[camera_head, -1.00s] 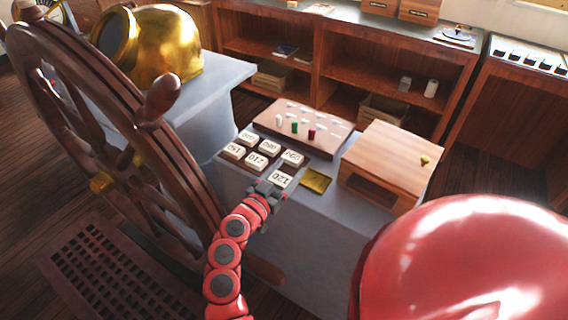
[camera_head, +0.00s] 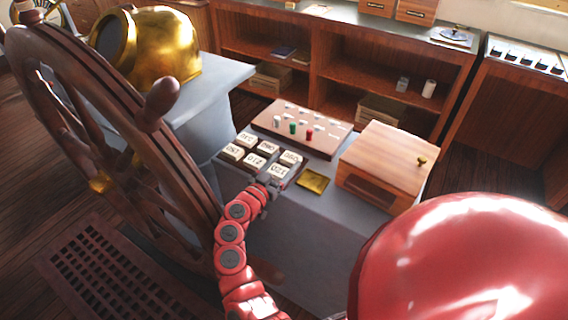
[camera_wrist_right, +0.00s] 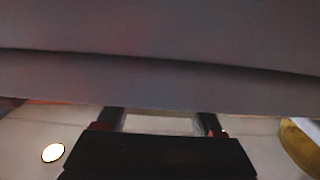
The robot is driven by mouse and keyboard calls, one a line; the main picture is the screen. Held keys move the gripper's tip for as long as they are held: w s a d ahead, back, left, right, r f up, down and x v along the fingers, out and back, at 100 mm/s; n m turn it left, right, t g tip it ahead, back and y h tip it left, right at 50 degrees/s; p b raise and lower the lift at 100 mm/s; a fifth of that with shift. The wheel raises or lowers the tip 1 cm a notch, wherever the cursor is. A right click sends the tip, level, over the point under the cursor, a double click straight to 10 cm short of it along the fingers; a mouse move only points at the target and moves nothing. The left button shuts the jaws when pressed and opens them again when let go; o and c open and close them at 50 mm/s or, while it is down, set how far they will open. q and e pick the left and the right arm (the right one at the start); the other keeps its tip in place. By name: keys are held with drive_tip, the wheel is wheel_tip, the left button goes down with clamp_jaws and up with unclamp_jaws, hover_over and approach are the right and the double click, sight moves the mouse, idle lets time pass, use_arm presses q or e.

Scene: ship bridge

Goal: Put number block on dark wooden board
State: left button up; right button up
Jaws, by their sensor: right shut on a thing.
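My right gripper (camera_head: 272,187) is at the near edge of the board and shut on the nearest number block (camera_head: 280,172). That block is at the near right of the group, level with its neighbours. I cannot tell whether it rests fully on the board. In the right wrist view, the fingers (camera_wrist_right: 160,122) are on both sides of a pale block face. My left gripper is not in view.
A peg board (camera_head: 300,126) with coloured pegs is behind, and a wooden box (camera_head: 386,165) stands to the right. The big ship's wheel (camera_head: 110,130) is close on the left.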

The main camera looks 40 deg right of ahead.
drive_tip(key=shift+a+f, duration=0.1)
drive_tip(key=shift+f, duration=0.55)
clamp_jaws()
drive_tip(key=o, duration=1.2)
unclamp_jaws()
drive_tip(key=shift+o, duration=1.3)
drive_tip(key=shift+w, duration=0.1)
drive_tip(key=shift+r, duration=0.15)
drive_tip(key=shift+r, duration=0.35)
drive_tip(key=b+v, duration=0.1)
drive_tip(key=v, duration=1.1)
drive_tip(key=shift+b, duration=0.35)
